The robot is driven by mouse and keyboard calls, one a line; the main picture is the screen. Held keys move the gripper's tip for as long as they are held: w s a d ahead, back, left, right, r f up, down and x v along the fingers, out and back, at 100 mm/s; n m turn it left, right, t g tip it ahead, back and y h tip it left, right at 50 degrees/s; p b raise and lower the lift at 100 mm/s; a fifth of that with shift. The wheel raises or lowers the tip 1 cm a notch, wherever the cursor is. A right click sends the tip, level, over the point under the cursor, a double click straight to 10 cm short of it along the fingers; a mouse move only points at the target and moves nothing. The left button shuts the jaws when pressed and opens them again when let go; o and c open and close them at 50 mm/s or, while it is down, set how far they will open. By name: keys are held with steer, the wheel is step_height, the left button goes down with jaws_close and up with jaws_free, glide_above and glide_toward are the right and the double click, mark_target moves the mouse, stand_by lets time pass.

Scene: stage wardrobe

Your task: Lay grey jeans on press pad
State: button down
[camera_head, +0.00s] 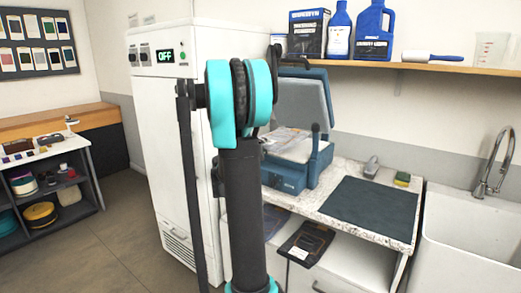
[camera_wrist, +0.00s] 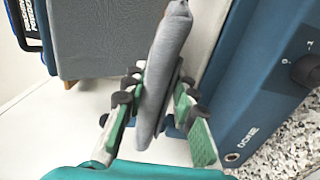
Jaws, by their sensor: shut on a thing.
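The grey jeans show in the wrist view as a folded, narrow grey bundle (camera_wrist: 165,70), standing edge-on to the camera. My gripper (camera_wrist: 152,108), with green and pale fingers, is shut on this bundle, one finger on each side. The pale press pad (camera_wrist: 75,125) lies behind the gripper and jeans in the wrist view; I cannot tell whether the jeans touch it. In the head view the blue press (camera_head: 318,168) stands on the counter with its lid (camera_head: 302,105) raised and its pale pad (camera_head: 305,150) partly visible. My arm hides the gripper there.
A dark mat (camera_head: 370,208), a small grey item (camera_head: 371,167) and a sponge (camera_head: 402,179) lie on the speckled counter right of the press. A sink (camera_head: 465,230) is at far right. A shelf (camera_head: 420,68) with bottles runs above. A white cabinet (camera_head: 165,130) stands left.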

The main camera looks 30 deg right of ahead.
mark_target(274, 141)
steer(key=shift+x, duration=3.85)
steer(key=shift+a+f, duration=0.1)
steer(key=shift+f, duration=1.7)
steer(key=shift+s+f, duration=0.1)
steer(key=shift+f, duration=0.05)
steer(key=shift+s+a+f, duration=0.2)
steer(key=shift+s+f, duration=0.05)
steer(key=shift+f, duration=0.45)
steer(key=c, duration=1.1)
jaws_free()
steer(key=shift+d+f, duration=0.1)
steer(key=shift+c, duration=0.2)
steer(key=o, duration=0.7)
steer(key=shift+w, duration=0.1)
steer(key=shift+o, duration=1)
steer(key=shift+w+f, duration=0.1)
